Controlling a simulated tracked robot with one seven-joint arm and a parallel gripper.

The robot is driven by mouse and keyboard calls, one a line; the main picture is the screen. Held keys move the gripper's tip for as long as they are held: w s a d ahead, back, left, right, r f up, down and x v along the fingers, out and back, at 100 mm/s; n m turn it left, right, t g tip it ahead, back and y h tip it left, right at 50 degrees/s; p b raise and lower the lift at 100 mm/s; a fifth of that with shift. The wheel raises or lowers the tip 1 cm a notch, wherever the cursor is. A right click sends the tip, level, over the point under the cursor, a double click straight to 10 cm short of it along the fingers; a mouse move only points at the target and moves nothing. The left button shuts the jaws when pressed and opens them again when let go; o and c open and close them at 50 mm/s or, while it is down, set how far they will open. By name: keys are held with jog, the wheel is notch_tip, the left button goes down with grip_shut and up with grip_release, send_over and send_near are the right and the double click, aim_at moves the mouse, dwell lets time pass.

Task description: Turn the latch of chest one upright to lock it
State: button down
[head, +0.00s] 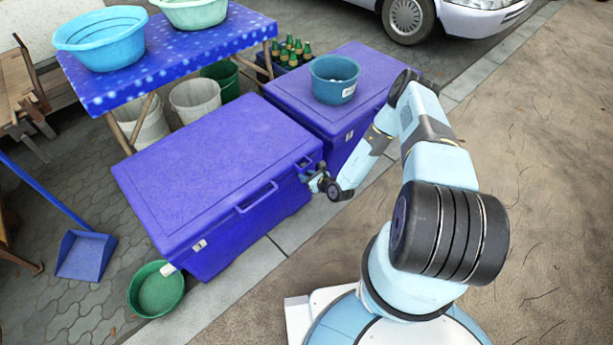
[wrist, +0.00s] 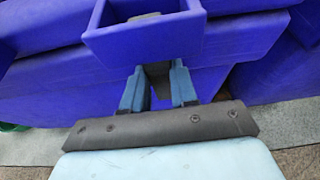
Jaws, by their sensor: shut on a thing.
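A blue block-like part (wrist: 143,35) of the chest juts out just above the fingers. The latch's tilt cannot be told, as the fingers and this block hide most of it.
A second blue chest (head: 370,70) stands behind to the right, with a blue tub (head: 334,82) on its lid. A front handle (head: 257,197) juts out left of my gripper. A green basin (head: 157,289) lies at the chest's left front corner. The ground to the right is clear.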

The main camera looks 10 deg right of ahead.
jog(key=shift+w+a+r, duration=0.2)
jog(key=shift+w+r, duration=0.05)
jog(key=shift+w, duration=0.05)
jog(key=c, duration=0.9)
grip_release()
jog(key=shift+f, duration=0.1)
jog(key=shift+s+d, duration=0.1)
jog(key=v, duration=1.3)
jog(key=shift+s+d, duration=0.25)
